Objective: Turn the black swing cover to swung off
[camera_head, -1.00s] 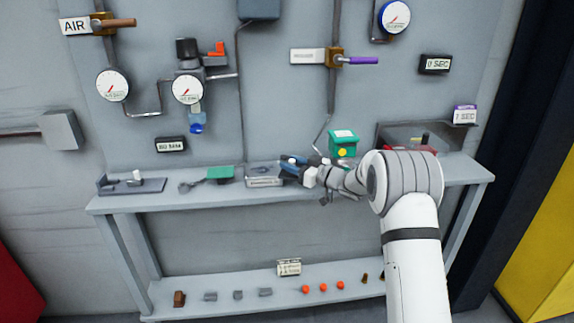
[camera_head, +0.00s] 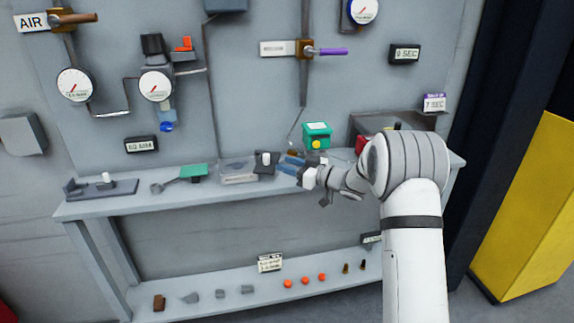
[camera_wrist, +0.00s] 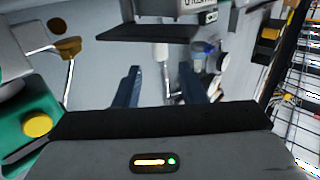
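My gripper (camera_head: 289,166) is over the bench with its blue fingers pointing left. Its two fingers stand well apart in the wrist view (camera_wrist: 160,88), with nothing clamped between them. A dark plate with a white knob (camera_head: 265,163), which looks like the black swing cover, is on the bench just left of the fingertips. In the wrist view a black flat plate (camera_wrist: 148,33) lies beyond the fingers, with a white post beside it. The fingers appear apart from it. Whether the cover is swung on or off is too small to tell.
A green box with a yellow button (camera_head: 317,136) stands close behind my gripper. A grey block (camera_head: 239,172) and a green-topped part (camera_head: 194,171) sit on the bench (camera_head: 120,207) to the left. The lower shelf (camera_head: 200,309) holds several small parts.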

